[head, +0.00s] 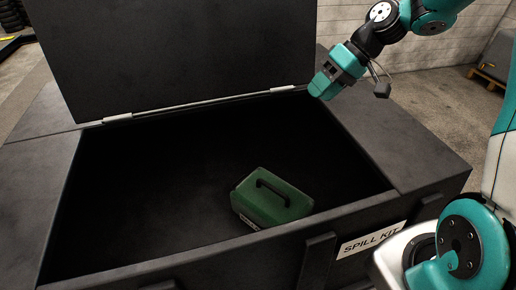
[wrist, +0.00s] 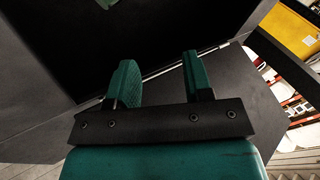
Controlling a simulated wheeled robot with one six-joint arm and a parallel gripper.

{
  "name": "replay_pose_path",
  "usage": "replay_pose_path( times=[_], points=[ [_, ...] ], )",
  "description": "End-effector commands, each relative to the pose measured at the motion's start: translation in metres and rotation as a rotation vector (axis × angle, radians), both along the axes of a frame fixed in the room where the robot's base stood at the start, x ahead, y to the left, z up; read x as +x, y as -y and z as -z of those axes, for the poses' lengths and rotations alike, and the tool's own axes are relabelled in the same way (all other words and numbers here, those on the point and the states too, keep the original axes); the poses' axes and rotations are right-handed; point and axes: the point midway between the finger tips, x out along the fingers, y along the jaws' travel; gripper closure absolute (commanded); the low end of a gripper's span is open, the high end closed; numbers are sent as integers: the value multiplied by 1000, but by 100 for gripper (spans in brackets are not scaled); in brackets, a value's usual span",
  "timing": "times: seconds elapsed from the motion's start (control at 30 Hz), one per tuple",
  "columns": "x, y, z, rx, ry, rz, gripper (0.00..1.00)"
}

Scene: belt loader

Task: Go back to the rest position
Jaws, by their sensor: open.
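My gripper (head: 322,86) is raised above the right back part of an open black box, near the hinged lid. In the wrist view my gripper (wrist: 158,82) shows two teal fingers spread apart with nothing between them. A green case (head: 270,199) with a black handle lies on the floor of the box, toward its front right, apart from my gripper. A small green patch at the top edge of the wrist view may be this case.
The black box (head: 428,166) bears a "SPILL KIT" label (head: 371,239) on its front. Its lid (head: 175,50) stands open at the back. A pale block wall (head: 440,60) is behind, and grey floor (head: 440,110) lies to the right.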

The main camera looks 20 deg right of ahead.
Motion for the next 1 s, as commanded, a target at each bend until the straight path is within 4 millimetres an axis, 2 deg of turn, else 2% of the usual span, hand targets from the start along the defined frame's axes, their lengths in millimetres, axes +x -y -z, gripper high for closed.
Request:
replay_pose_path(
  times=[0.2,0.27,0.33,0.47,0.5,0.6,0.7,0.8,0.9,1.0],
  points=[
    [-1,-3,-1,-2,0,-4,54],
    [-6,-12,-6,-11,-1,-16,54],
    [-17,-31,-16,-35,-3,-41,54],
    [-63,-85,-41,-107,-5,-114,54],
    [-83,-100,-47,-132,-6,-135,54],
    [-132,-129,-58,-190,3,-185,54],
    [-176,-143,-62,-233,16,-219,54],
    [-206,-148,-63,-262,27,-242,54],
    [-222,-148,-62,-278,35,-252,54],
    [-227,-148,-61,-283,34,-254,54]
  ],
)
